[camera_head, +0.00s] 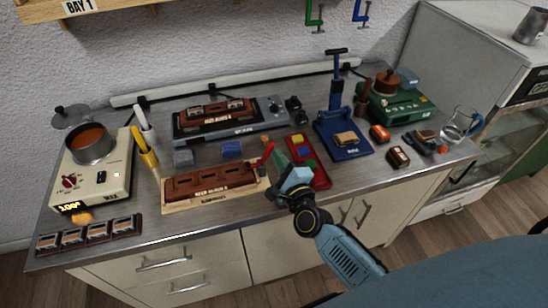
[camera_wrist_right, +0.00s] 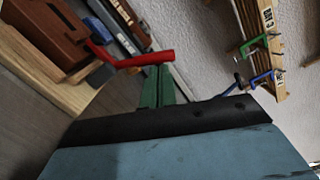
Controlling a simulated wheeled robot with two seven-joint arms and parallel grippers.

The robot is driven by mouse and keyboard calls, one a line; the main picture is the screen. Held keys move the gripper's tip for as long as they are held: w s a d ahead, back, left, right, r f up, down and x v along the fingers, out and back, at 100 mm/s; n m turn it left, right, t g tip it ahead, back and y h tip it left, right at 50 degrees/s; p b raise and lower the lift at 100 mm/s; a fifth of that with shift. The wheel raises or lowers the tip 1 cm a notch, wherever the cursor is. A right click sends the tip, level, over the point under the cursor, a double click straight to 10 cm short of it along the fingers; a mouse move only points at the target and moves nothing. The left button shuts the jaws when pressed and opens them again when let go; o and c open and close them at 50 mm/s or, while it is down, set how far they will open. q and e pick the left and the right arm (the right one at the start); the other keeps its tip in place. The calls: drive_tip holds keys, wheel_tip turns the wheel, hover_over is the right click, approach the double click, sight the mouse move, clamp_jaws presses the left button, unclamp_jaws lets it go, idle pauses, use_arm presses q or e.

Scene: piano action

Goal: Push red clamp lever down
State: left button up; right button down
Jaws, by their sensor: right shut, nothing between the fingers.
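The red clamp lever (camera_head: 266,156) stands raised at the right end of a wooden base (camera_head: 175,207) that carries a brown block (camera_head: 208,182). In the right wrist view the red lever (camera_wrist_right: 140,60) reaches across just beyond my fingertips. My right gripper (camera_head: 275,153) has green fingers, shut and empty, close beside the lever on its right. The fingers also show in the wrist view (camera_wrist_right: 158,78); I cannot tell whether they touch the lever. My left gripper is not in view.
A red tray (camera_head: 321,178) with coloured blocks lies right of my gripper. A blue press (camera_head: 345,140) stands behind it. A pot on a hot plate (camera_head: 95,175) and pens (camera_head: 146,150) stand at the left. The counter front below the wooden base is clear.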

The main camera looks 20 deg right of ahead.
drive_tip(key=shift+f, duration=0.1)
drive_tip(key=shift+s+d+f, duration=0.15)
drive_tip(key=shift+s+d+f+b, duration=0.3)
drive_tip(key=shift+s+d+b, duration=0.05)
drive_tip(key=shift+s+d, duration=0.15)
drive_tip(key=shift+s+d+f+b, duration=0.25)
drive_tip(key=shift+s+d+b, duration=0.1)
drive_tip(key=shift+s+d, duration=0.1)
use_arm(q)
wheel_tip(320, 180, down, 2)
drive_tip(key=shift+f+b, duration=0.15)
drive_tip(key=shift+b, duration=0.3)
use_arm(e)
drive_tip(key=s, duration=1)
drive_tip(key=shift+s, duration=0.3)
drive_tip(key=shift+f, duration=0.2)
